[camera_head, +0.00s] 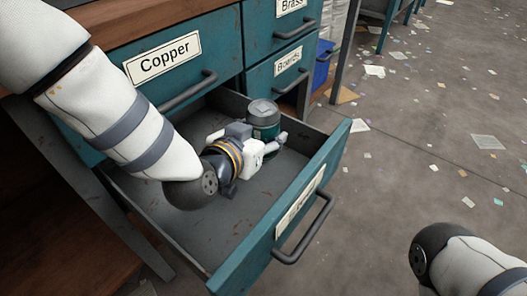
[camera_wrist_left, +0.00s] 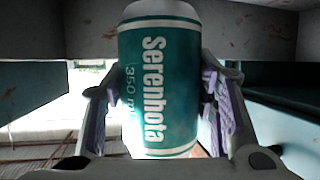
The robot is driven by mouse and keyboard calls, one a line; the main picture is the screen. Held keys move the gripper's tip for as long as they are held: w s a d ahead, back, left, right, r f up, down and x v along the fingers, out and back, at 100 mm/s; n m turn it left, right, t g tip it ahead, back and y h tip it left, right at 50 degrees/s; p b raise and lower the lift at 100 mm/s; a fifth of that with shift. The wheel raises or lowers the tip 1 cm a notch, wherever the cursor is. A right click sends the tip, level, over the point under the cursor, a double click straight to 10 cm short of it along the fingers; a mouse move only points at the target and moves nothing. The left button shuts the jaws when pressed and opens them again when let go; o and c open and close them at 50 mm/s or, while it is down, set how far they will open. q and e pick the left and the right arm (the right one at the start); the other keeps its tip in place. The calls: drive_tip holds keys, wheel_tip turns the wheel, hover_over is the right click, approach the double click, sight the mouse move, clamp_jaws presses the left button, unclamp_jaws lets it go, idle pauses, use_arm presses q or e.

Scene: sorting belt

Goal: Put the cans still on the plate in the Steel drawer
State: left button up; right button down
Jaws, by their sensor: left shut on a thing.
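A green and white can (camera_head: 263,119) with a grey lid stands upright inside the open teal drawer (camera_head: 240,265). In the left wrist view the can (camera_wrist_left: 158,85) reads "Serenhota" and sits between the two finger pads. My left gripper (camera_head: 272,143) reaches down into the drawer and is shut on this can, near the drawer's far right corner. The open drawer's front label is seen too steeply to read. No plate shows in either view. My right arm enters at the lower right of the head view, but its gripper is out of frame.
Closed drawers labelled Copper (camera_head: 164,58), Brass (camera_head: 290,5) and Boards (camera_head: 288,62) are above and behind the open one. A blue bin (camera_head: 322,66) stands beyond. Paper scraps litter the grey floor (camera_head: 420,150). The drawer's front part is bare.

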use_arm(q)
drive_tip(key=shift+w+d+f, duration=0.2)
drive_tip(key=shift+w+f, duration=0.1)
drive_tip(key=shift+f, duration=0.1)
wheel_tip(320, 180, down, 3)
drive_tip(key=shift+w+d+f+b, duration=0.15)
drive_tip(key=shift+b, duration=0.75)
drive_tip(key=shift+f, duration=0.15)
drive_tip(key=shift+r, duration=0.2)
drive_tip(key=shift+f, duration=0.6)
drive_tip(key=o, duration=0.9)
drive_tip(key=shift+r, duration=0.1)
